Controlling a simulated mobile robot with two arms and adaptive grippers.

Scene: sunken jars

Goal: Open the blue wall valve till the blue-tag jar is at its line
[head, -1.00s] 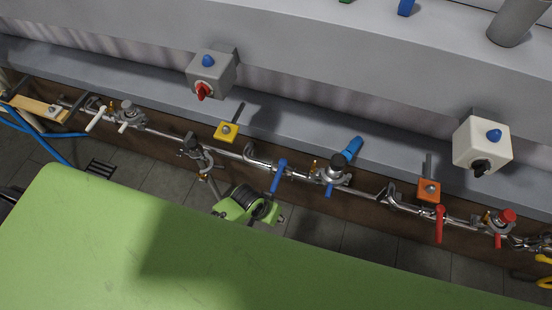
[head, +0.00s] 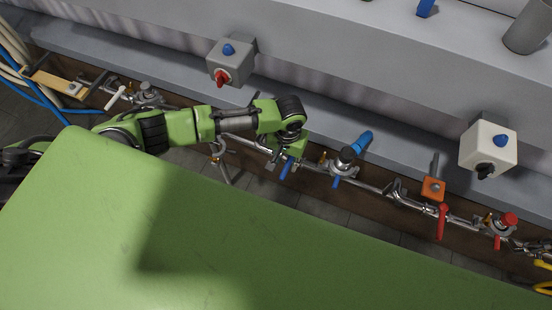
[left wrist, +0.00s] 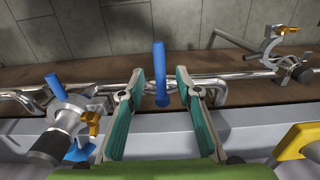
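A blue lever handle (head: 286,169) sits on the metal pipe along the wall, and I take it to be the blue wall valve. In the left wrist view the blue handle (left wrist: 160,72) sticks out from the pipe, between my finger tips. My left gripper (head: 287,157) reaches over the pipe from the left. In its wrist view my left gripper (left wrist: 158,88) is open, one teal-padded finger on each side of the handle, with a gap on both sides. The gripper partly covers the valve in the head view. I cannot make out a blue-tag jar. My right gripper is not in view.
A clamp fitting with a blue grip (head: 361,141) sits to the right on the pipe. Further right are an orange plate (head: 433,189) and a red lever (head: 442,221). A grey box (head: 232,62) and a white box (head: 488,147) with knobs stand on the wall.

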